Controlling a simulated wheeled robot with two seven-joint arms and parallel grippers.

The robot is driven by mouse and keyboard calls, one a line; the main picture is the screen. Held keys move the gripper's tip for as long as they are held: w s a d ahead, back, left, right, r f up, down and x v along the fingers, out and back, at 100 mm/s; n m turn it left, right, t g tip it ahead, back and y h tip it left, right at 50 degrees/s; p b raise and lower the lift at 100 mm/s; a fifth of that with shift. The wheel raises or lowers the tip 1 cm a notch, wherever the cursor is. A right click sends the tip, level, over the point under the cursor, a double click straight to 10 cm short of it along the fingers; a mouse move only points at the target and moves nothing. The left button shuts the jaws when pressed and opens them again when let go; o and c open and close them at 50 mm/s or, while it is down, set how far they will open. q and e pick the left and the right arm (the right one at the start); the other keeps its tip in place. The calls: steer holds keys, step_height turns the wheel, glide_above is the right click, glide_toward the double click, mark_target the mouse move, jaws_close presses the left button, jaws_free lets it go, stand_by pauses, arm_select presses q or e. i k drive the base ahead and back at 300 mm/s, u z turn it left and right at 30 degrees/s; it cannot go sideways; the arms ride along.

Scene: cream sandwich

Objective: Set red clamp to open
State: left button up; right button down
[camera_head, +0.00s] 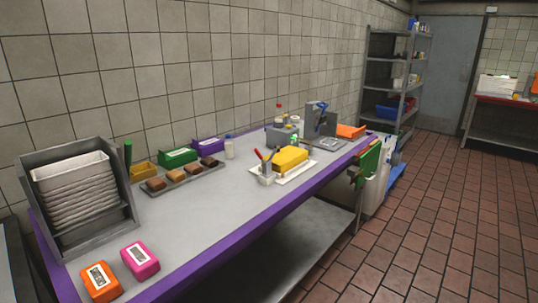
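A small red lever-like part (258,155) shows beside a yellow block (290,158) on a white board (297,175) on the table. It leans up to the left above a small grey metal body (266,176). It may be the red clamp; it is too small to tell whether it is open or closed. Neither of my grippers is in view.
The long grey table (215,205) has a purple edge. A rack of white trays (72,195) stands at left, with orange (100,282) and pink (140,260) boxes in front. A grey machine (311,125) stands behind the block. The tiled floor (430,220) at right is clear.

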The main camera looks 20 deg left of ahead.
mark_target(256, 150)
steer(key=z, duration=0.15)
steer(key=i, duration=1.15)
steer(key=u, duration=1.05)
steer(key=i, duration=0.7)
steer(key=u, duration=0.75)
